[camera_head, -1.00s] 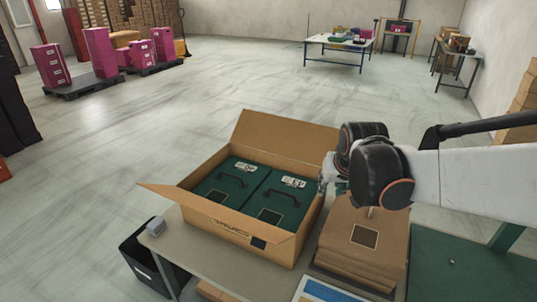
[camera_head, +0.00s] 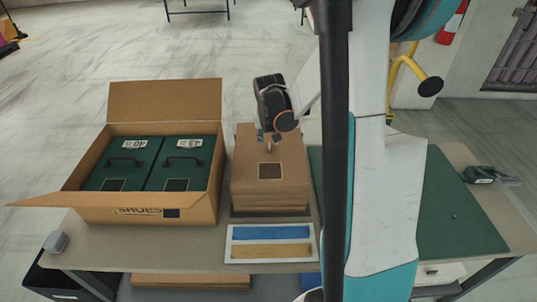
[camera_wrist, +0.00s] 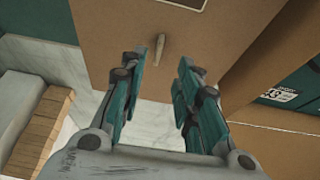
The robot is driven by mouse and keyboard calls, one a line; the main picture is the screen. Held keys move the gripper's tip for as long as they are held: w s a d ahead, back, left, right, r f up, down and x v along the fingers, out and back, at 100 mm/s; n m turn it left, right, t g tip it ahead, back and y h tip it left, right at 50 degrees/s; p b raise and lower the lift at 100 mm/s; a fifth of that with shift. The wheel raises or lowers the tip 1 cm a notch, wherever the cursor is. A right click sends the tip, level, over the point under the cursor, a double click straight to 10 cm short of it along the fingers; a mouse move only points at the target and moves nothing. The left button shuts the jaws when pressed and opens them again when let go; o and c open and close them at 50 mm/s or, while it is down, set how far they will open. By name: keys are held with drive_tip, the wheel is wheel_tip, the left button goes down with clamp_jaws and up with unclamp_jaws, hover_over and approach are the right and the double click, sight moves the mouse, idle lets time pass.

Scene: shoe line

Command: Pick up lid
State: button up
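Brown cardboard lids lie in a neat stack (camera_head: 250,192) on the table, right of the open shoe carton. The top lid (camera_head: 290,152) has a dark square mark on it, and a small tan peg-like handle near its far edge. My gripper (camera_head: 270,139) is just above that far part of the stack. In the wrist view my gripper (camera_wrist: 160,68) has its two teal fingers apart, with nothing between them. The handle (camera_wrist: 159,48) stands just past the fingertips, roughly centred between them. I cannot tell the exact gap in height.
The open cardboard carton (camera_head: 164,102) holds two dark green shoe boxes with black handles. A white-framed blue and tan panel (camera_head: 270,232) lies in front of the stack. A green mat (camera_head: 455,215) covers the table's right side, with a green tool (camera_head: 480,174) beyond it.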

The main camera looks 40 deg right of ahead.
sight(269, 151)
drive_tip(key=shift+b+x, duration=1.35)
drive_tip(key=shift+x, duration=2.05)
drive_tip(key=shift+d+r, duration=0.1)
drive_tip(key=shift+d, duration=0.1)
drive_tip(key=shift+c, duration=0.6)
clamp_jaws()
